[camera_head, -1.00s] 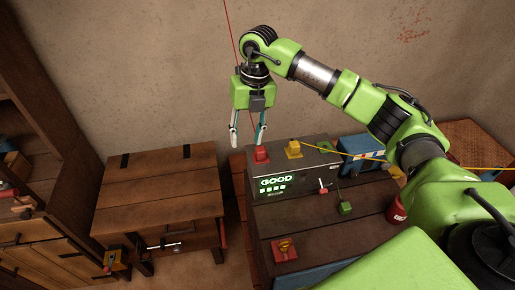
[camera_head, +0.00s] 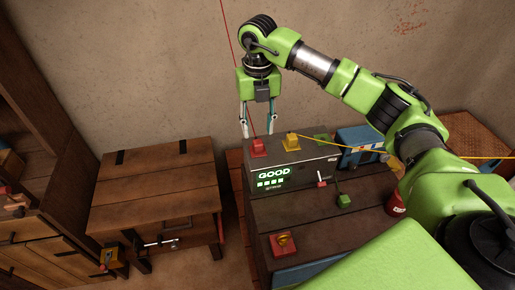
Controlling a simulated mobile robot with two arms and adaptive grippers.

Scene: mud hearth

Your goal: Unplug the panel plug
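A grey panel box (camera_head: 318,162) with a lit green "GOOD" display (camera_head: 273,174) stands on the wooden bench. A red plug (camera_head: 257,149) sits on its top at the left, and a red cord (camera_head: 230,42) rises toward the ceiling behind my arm. A yellow plug (camera_head: 291,142) with a yellow cable sits to its right on the same top. My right gripper (camera_head: 257,134) points down with its fingers apart and empty, directly above the red plug; whether the tips touch it I cannot tell. My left gripper is out of view.
A green block (camera_head: 345,201) on a cord and a red-based block with a yellow knob (camera_head: 283,244) lie on the bench (camera_head: 320,225). A blue box (camera_head: 357,140) and a red can (camera_head: 395,204) stand right.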

